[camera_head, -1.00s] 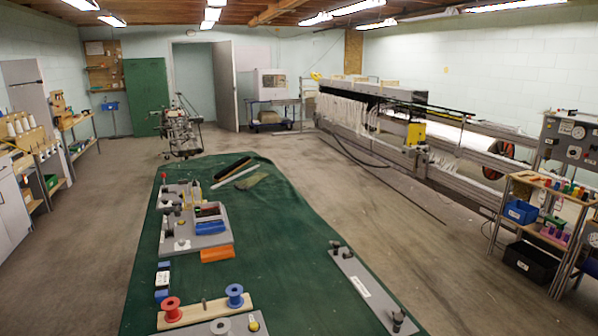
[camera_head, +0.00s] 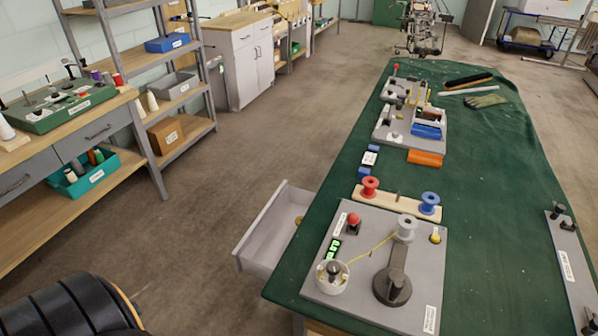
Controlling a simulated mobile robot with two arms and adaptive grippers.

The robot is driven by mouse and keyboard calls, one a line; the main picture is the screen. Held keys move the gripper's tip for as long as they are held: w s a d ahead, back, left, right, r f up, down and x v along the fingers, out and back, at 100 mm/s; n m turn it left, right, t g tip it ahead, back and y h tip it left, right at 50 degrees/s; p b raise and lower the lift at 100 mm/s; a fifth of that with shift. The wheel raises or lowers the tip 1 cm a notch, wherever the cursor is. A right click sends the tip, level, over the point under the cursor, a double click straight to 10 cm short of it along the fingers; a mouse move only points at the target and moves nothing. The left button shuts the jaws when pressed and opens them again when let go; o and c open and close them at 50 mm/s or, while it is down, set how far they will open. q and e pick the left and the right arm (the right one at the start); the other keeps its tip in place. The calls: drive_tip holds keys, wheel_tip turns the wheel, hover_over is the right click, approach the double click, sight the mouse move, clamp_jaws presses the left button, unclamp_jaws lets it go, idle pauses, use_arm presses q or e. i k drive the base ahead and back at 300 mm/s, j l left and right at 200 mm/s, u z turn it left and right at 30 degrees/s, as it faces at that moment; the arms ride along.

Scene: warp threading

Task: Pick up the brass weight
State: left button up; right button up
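No thing is clearly recognisable as the brass weight. A small brass-coloured object (camera_head: 298,220) shows inside an open drawer (camera_head: 262,232) at the left side of the green-covered table (camera_head: 490,215); it is partly hidden by the table edge and too small to name surely. A small yellow knob-like piece (camera_head: 435,237) sits on the grey board (camera_head: 428,280) on the table. Neither gripper is in view; a black ribbed part of my own arm shows at the lower left.
The grey board carries a grey spool (camera_head: 405,228), a white cup (camera_head: 332,277) and a dark lever (camera_head: 393,285). Red (camera_head: 370,187) and blue (camera_head: 430,203) spools stand behind it. A wooden workbench (camera_head: 60,225) and shelves stand left. The floor between is clear.

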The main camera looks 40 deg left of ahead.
sight(298, 219)
drive_tip(key=u, duration=1.1)
drive_tip(key=k+l+z, duration=0.15)
drive_tip(key=z, duration=1.55)
drive_tip(key=u, duration=1.75)
drive_tip(key=z, duration=0.45)
drive_tip(key=i+j+z, duration=0.15)
drive_tip(key=j+z, duration=0.25)
drive_tip(key=i+j+z, duration=0.1)
drive_tip(key=j+z, duration=0.3)
drive_tip(key=j, duration=0.25)
drive_tip(key=j+z, duration=0.45)
drive_tip(key=j, duration=0.1)
